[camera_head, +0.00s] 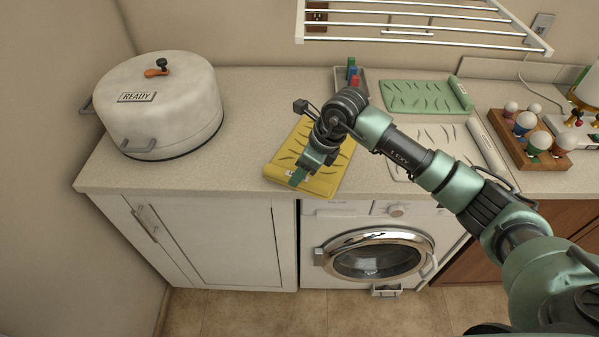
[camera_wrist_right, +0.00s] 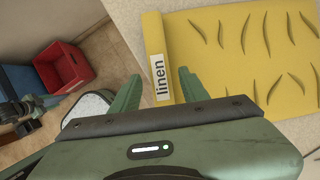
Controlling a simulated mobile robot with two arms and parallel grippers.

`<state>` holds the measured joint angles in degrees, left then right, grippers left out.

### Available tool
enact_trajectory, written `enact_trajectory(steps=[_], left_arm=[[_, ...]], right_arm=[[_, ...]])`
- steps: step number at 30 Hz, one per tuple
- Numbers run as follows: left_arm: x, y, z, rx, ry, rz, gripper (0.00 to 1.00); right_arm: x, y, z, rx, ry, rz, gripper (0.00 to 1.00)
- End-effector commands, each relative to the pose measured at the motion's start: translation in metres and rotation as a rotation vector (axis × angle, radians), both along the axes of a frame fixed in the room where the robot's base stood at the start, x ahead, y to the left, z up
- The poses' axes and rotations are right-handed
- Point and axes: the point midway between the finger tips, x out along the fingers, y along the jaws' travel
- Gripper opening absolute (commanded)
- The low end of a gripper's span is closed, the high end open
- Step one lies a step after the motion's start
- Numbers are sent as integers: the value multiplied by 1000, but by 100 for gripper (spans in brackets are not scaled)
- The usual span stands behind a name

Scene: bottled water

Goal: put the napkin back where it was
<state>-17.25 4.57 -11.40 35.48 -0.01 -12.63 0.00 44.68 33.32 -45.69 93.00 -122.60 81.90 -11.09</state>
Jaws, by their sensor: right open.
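A yellow cloth (camera_head: 332,174) with dark leaf marks and a rolled front edge lies at the front edge of the counter. It may be the napkin. In the right wrist view the yellow cloth (camera_wrist_right: 240,35) has a white label reading "linen" on its roll. My right gripper (camera_head: 298,178) is over the roll at the front-left corner of the cloth and partly hides it. In the wrist view my right gripper (camera_wrist_right: 158,88) has its fingers apart, with the label between them; I cannot tell whether they touch the cloth. My left gripper is not in view.
A green cloth (camera_head: 415,96) and a white cloth (camera_head: 440,142) lie to the right. A white lidded pot (camera_head: 160,115) marked READY stands left. A small tray (camera_head: 366,76) stands behind. A wooden holder (camera_head: 510,148) with egg-like pieces is at right. A white rack (camera_head: 420,18) hangs above.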

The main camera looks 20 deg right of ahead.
Motion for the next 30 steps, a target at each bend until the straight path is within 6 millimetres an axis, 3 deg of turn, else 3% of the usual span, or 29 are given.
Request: enact_trajectory(steps=[6, 15, 21, 30], left_arm=[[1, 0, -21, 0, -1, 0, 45], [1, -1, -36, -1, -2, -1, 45], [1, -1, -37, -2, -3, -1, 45], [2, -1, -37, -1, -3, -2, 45]], right_arm=[[-10, -15, 39, -2, -7, 0, 45], [-23, -30, 89, 0, -4, 0, 45], [-26, -33, 100, 0, -1, 0, 45], [-27, -33, 100, -1, -1, 0, 45]])
